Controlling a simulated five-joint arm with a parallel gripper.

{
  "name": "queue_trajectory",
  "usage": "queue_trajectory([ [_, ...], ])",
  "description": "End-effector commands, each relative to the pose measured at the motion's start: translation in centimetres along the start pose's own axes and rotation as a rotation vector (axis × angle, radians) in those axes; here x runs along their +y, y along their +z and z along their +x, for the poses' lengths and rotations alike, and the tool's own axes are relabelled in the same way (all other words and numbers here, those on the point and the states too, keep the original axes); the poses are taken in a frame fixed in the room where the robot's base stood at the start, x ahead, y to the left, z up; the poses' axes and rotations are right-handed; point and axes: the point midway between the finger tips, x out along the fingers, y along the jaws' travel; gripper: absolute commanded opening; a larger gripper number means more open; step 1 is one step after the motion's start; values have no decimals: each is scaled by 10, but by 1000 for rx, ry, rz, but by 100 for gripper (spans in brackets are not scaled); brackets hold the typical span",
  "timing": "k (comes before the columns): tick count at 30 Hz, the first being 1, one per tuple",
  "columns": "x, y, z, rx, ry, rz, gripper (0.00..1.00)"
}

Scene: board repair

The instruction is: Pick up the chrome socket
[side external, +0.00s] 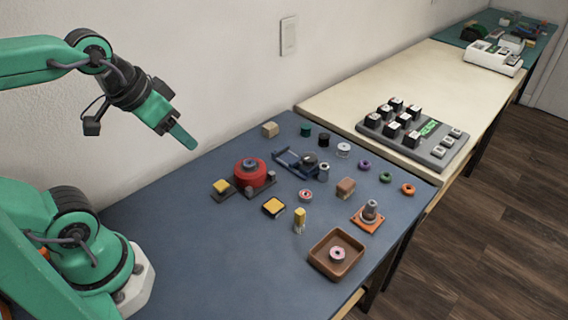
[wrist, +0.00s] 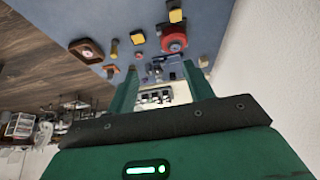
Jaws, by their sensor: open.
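A small grey metallic cylinder (side external: 324,170), which looks like the chrome socket, stands upright on the blue mat (side external: 230,240) beside the dark blue fixture. A second grey stepped piece (side external: 370,209) stands on an orange plate, so I cannot be fully sure which is the socket. I cannot pick the socket out clearly in the wrist view. My gripper (side external: 186,138) is raised well above the mat, to the left of the parts. In the wrist view its two green fingers (wrist: 162,82) are apart with nothing held between them.
A red round part (side external: 250,174), a dark blue fixture (side external: 291,161), a brown tray (side external: 336,256) holding a pink ring, and several small blocks and rings crowd the mat's right half. A keypad (side external: 412,136) sits on the cream bench. The mat's near left is clear.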

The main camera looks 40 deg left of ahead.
Motion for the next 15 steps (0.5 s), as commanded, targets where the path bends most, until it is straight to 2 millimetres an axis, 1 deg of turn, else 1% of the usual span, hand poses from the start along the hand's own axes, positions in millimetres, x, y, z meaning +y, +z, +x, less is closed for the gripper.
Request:
queue_trajectory([
  [5,1,-9,1,-14,3,47,52],
  [8,2,-20,2,-30,6,103,52],
  [15,8,-58,12,-85,25,309,52],
])
